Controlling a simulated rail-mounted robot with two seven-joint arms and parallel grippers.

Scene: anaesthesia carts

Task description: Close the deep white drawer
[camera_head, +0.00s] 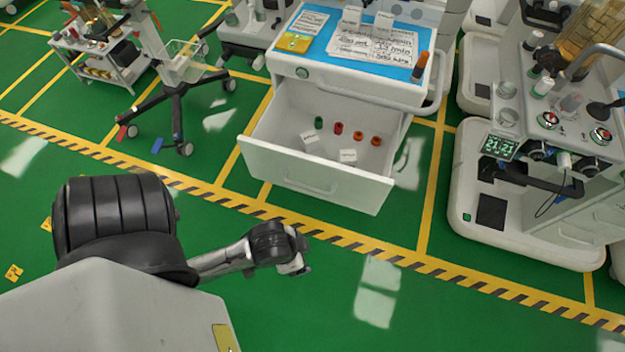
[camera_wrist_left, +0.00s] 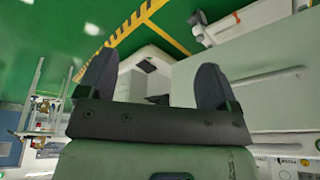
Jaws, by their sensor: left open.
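The deep white drawer (camera_head: 312,180) is pulled far out of the white cart, below the blue-topped work surface. Its front panel and moulded handle face me, and several small vials and white packets lie inside. My left gripper (camera_head: 303,264) is in front of and below the drawer front, apart from it in the head view. In the left wrist view my left gripper (camera_wrist_left: 154,66) has its two dark fingers spread with nothing between them. A pale panel with a long handle-like strip (camera_wrist_left: 268,76) fills the right there; I cannot tell whether it is the drawer front.
The cart top (camera_head: 345,50) holds papers, a yellow item and an orange-capped item. An anaesthesia machine (camera_head: 545,150) with a display stands at right. A wheeled stand (camera_head: 172,88) is at left. Green floor (camera_head: 380,290) before the drawer is clear beyond my arm.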

